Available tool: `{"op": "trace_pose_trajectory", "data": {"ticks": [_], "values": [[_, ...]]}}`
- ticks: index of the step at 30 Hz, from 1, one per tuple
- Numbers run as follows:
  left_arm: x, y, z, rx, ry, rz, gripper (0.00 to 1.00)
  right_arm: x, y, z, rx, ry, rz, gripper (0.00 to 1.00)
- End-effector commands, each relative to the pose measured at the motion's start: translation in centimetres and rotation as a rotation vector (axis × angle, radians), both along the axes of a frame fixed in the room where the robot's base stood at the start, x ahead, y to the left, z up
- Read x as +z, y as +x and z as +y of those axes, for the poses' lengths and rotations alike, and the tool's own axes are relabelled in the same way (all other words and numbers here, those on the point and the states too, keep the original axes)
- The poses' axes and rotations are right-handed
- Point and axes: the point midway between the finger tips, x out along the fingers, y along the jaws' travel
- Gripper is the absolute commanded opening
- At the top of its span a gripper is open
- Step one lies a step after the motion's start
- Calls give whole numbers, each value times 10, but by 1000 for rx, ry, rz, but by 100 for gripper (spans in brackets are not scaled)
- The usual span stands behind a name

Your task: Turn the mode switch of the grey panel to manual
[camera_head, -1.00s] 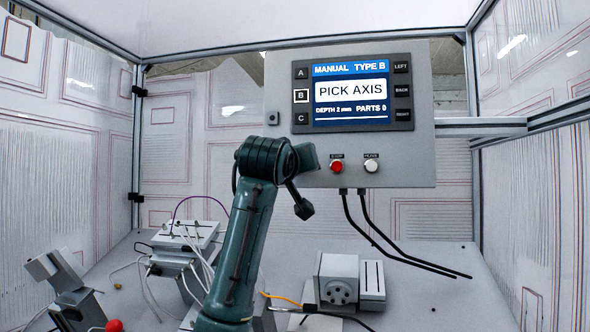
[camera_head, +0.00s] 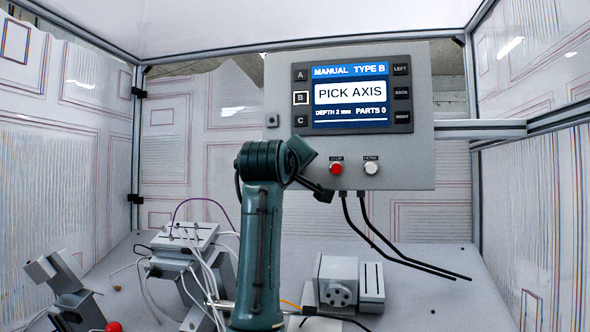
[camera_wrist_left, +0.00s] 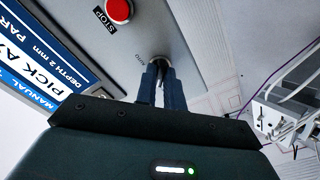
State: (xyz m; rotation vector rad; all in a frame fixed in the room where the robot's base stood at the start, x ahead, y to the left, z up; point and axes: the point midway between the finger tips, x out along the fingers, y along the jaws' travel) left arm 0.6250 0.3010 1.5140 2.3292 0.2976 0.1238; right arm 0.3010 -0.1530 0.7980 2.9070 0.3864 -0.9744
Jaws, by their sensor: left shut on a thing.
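The grey panel (camera_head: 350,216) carries a screen (camera_head: 350,93) reading "MANUAL TYPE B" and "PICK AXIS". In the left wrist view, the mode switch (camera_wrist_left: 160,60) is a dark knob with a pale ring, partly hidden between the fingers. A small label beside it appears to read "AUTO". My left gripper (camera_wrist_left: 159,72) is shut on this knob, its two blue fingers on either side of it. In the head view my left arm covers the switch and the fingertips. My right gripper is in neither view.
A red stop button (camera_head: 336,168) and a white button (camera_head: 371,168) sit close to the right of my wrist. Black cables (camera_head: 390,250) hang below the panel. A grey machine block (camera_head: 337,277) and a cabled fixture (camera_head: 180,245) stand on the table below.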

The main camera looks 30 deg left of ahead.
Motion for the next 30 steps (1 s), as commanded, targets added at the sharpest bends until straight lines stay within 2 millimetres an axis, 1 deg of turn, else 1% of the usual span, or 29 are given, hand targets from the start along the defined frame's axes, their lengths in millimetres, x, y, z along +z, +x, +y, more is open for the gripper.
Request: {"op": "trace_pose_trajectory", "data": {"ticks": [10, 11, 18, 26, 29, 30], "values": [[1, 0, 1, 1, -5, -4, 0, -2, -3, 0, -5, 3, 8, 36], [1, -1, 1, 1, -5, -4, 12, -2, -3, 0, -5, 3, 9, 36], [1, 0, 1, 1, -4, -3, 31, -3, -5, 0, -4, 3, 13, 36], [0, -1, 0, 0, -4, -2, 32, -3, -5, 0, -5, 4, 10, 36], [0, -8, -2, 0, -3, -5, 32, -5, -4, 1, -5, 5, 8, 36], [-1, -13, -3, -1, -3, -6, 32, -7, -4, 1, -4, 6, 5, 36]]}}
